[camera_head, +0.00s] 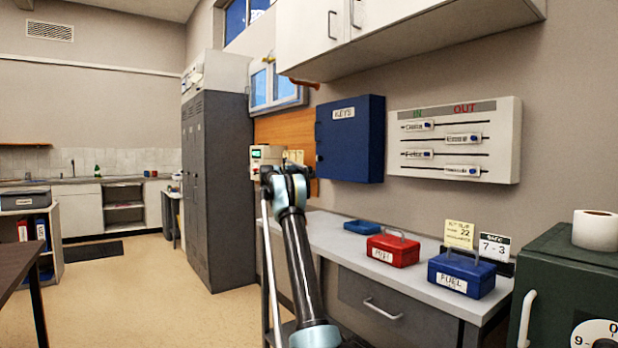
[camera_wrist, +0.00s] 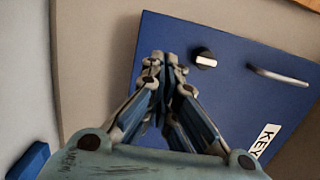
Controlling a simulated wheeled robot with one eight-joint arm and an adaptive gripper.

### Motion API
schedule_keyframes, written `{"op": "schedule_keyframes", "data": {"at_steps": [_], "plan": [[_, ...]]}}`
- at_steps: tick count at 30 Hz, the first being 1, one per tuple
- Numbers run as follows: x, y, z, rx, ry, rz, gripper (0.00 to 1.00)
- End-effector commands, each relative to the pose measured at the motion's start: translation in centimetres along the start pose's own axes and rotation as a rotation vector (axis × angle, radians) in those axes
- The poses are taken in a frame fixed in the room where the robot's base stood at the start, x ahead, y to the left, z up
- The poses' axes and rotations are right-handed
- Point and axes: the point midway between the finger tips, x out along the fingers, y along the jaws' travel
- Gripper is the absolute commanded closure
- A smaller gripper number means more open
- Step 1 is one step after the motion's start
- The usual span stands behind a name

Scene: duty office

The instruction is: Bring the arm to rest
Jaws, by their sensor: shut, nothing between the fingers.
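My gripper (camera_wrist: 165,62) shows in the wrist view with its fingers together and nothing between them. It is in front of the blue key cabinet (camera_wrist: 228,100), which is shut, with a dark knob and a metal handle on its door. I cannot tell whether the fingertips touch the door. In the head view my arm rises from the bottom centre in front of the counter, and my gripper cannot be made out there. The key cabinet also shows in the head view (camera_head: 352,150), on the wall and marked KEYS.
The counter (camera_head: 330,232) bears a red cash box (camera_head: 392,251), a blue FUEL box (camera_head: 462,274) and a small blue tray (camera_head: 362,227). An IN/OUT board (camera_head: 455,150) hangs beside the cabinet. White cupboards (camera_head: 400,25) overhang it. A green safe (camera_head: 570,285) stands at right. Open floor lies left.

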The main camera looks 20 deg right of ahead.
Motion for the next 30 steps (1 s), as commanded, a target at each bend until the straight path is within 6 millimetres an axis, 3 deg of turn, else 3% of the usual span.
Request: {"op": "schedule_keyframes", "data": {"at_steps": [3,11,20,24,30], "plan": [[-1.6,0.0,0.1,0.000,-0.001,0.000,1.00],[-3.1,-0.9,0.1,-0.007,-0.022,-0.012,1.00],[-6.8,-7.6,0.5,-0.093,-0.251,-0.133,1.00],[-9.8,-10.3,0.4,-0.154,-0.379,-0.192,1.00],[-14.7,-12.9,-0.4,-0.254,-0.559,-0.266,1.00]]}}
